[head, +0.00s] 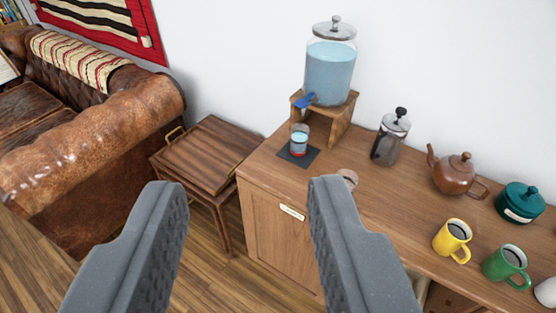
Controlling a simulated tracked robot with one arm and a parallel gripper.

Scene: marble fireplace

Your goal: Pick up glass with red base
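The glass with a red base (299,141) stands upright on a dark square mat (312,159) near the left end of a wooden sideboard. It looks partly filled with bluish liquid. It stands below the blue tap of a large glass dispenser. My gripper (248,195) is open and empty, its two grey fingers wide apart in the foreground. The glass lies farther away than the fingers, above and between them in the picture, and nothing touches it.
The dispenser (330,73) sits on a wooden stand (341,115) right behind the glass. A French press (391,138), brown teapot (456,173), teal pot (519,202), yellow mug (452,237) and green mug (505,263) stand to the right. A side table (208,152) and leather sofa (95,150) are left.

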